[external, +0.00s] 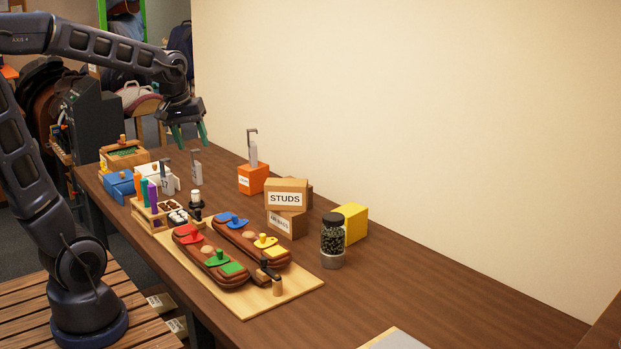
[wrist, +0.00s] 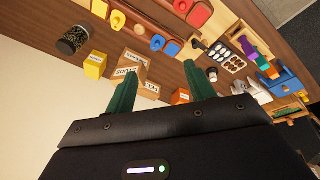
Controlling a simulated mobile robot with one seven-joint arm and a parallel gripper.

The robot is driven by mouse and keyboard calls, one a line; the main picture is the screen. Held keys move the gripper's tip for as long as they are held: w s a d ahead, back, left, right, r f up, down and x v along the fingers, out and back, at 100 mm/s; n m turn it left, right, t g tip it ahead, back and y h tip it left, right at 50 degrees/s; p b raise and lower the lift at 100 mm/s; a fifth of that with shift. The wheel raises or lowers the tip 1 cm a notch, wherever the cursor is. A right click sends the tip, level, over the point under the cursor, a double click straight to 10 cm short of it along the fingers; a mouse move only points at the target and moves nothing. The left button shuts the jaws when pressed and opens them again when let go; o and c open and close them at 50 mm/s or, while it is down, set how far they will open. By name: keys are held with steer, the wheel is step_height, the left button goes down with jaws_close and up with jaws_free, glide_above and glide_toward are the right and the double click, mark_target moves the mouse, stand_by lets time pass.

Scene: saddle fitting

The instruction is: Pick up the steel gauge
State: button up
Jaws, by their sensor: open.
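Three grey, hooked, gauge-like pieces show in the external view. One upright gauge (external: 253,154) stands at an orange block (external: 252,180), one (external: 196,173) stands on the table left of it, and one (external: 167,182) with a dark number is by the white box. I cannot tell which is the steel gauge. My gripper (external: 190,138) is open and empty, its green fingers pointing down above the table's far part, left of the orange block. In the wrist view my gripper (wrist: 160,76) has its fingers apart with nothing between them; no gauge shows clearly there.
Cardboard boxes (external: 287,191), a yellow box (external: 350,222) and a dark jar (external: 333,236) stand right of the orange block. A wooden board (external: 300,287) with brown saddle pieces lies in front. A blue box (external: 119,186) and an organiser stand left. The right table is mostly clear.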

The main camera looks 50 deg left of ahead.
steer(key=w+a+f+n, duration=0.3)
steer(key=w+a+n, duration=0.2)
steer(key=w+a, duration=0.25)
steer(key=n+g, duration=0.3)
steer(key=n, duration=1)
glide_toward(195, 191)
steer(key=shift+w+d+f, duration=0.2)
steer(key=shift+w+d, duration=0.05)
steer(key=shift+w, duration=0.1)
steer(key=shift+a+f, duration=0.2)
steer(key=shift+f, duration=0.25)
step_height(195, 191, down, 5)
steer(key=shift+r, duration=0.1)
steer(key=shift+s+f, duration=0.2)
steer(key=shift+f, duration=1.15)
steer(key=shift+s+f, duration=0.2)
steer(key=shift+f, duration=1.15)
jaws_close()
